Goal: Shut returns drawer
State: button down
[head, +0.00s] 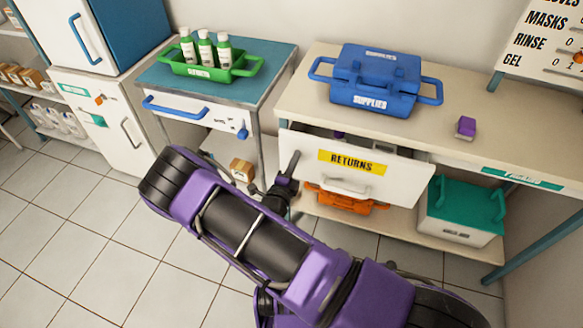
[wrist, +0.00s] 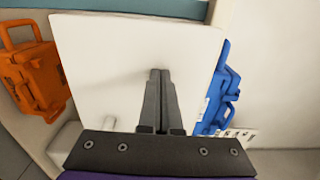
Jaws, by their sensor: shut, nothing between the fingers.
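The returns drawer (head: 395,168) has a white front with a yellow RETURNS label and a pale bar handle (head: 345,187). It stands out from under the beige bench, with a dark opening visible behind its top edge. My gripper (head: 294,160) is shut and empty at the left end of the drawer front. In the wrist view, my closed fingers (wrist: 159,75) point towards a plain white panel (wrist: 110,50), which seems to be part of the drawer. I cannot tell whether the fingertips touch it.
A blue supplies case (head: 372,80) and a small purple item (head: 466,128) are on the bench (head: 440,105). Below are an orange case (head: 340,203) and a teal-lidded white box (head: 460,215). A cart (head: 262,75) with a green bottle tray (head: 212,70) stands left.

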jog(key=b+x, duration=0.1)
jog(key=x, duration=0.6)
jog(key=shift+w+r, duration=0.1)
jog(key=shift+w, duration=0.1)
jog(key=shift+w+d+r, duration=0.1)
jog(key=shift+r, duration=0.05)
jog(key=p+v, duration=0.1)
jog(key=v, duration=1.3)
jog(key=shift+s+p, duration=0.3)
jog(key=shift+p, duration=0.1)
